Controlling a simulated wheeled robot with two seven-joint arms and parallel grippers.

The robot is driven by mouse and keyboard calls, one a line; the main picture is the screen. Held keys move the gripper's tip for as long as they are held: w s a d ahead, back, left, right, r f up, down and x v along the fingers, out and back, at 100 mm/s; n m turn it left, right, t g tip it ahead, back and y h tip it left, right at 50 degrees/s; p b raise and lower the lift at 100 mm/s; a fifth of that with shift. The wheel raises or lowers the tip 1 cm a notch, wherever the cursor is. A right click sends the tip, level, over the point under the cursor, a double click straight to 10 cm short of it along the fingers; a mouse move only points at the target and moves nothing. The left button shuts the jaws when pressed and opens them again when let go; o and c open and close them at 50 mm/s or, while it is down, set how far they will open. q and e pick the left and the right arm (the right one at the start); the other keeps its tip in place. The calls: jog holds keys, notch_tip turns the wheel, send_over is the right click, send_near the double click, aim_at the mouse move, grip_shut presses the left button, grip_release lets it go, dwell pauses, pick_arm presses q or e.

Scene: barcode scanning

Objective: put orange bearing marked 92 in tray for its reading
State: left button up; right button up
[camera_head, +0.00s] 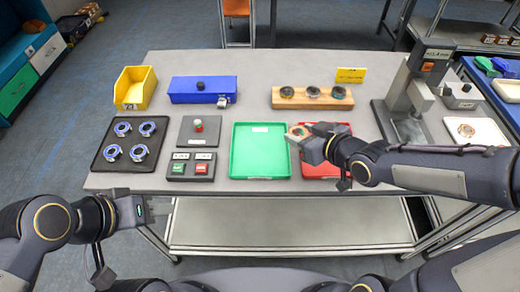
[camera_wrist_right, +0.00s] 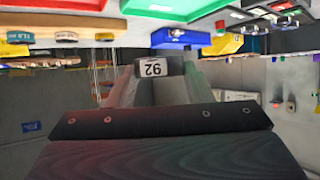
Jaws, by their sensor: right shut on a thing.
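My right gripper (camera_head: 304,138) is shut on the orange bearing (camera_head: 297,131), held above the gap between the green tray (camera_head: 260,172) and the red tray (camera_head: 322,172). The gripper and forearm hide part of the red tray. Both trays look empty where visible. My left gripper (camera_head: 143,210) is empty, off the table's front left edge; its jaw gap is too small to judge.
A wooden rack (camera_head: 313,103) with several bearings stands at the back. A black tray (camera_head: 118,161) with several blue-ringed bearings is left, near a yellow bin (camera_head: 130,104), a blue box (camera_head: 185,97) and a button box (camera_head: 193,178). A press-like stand (camera_head: 405,100) rises at the right.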

jog(key=w+a+f, duration=0.2)
jog(key=a, duration=0.3)
send_over(263, 153)
notch_tip(263, 153, down, 6)
jog(key=shift+s+d+p, duration=0.1)
jog(key=shift+s+p, duration=0.05)
jog(key=shift+p, duration=0.25)
notch_tip(263, 153, down, 4)
jog(key=shift+r, duration=0.25)
jog(key=shift+f+b, duration=0.25)
jog(key=shift+b, duration=0.05)
jog(key=o, duration=1.2)
jog(key=shift+r, duration=0.1)
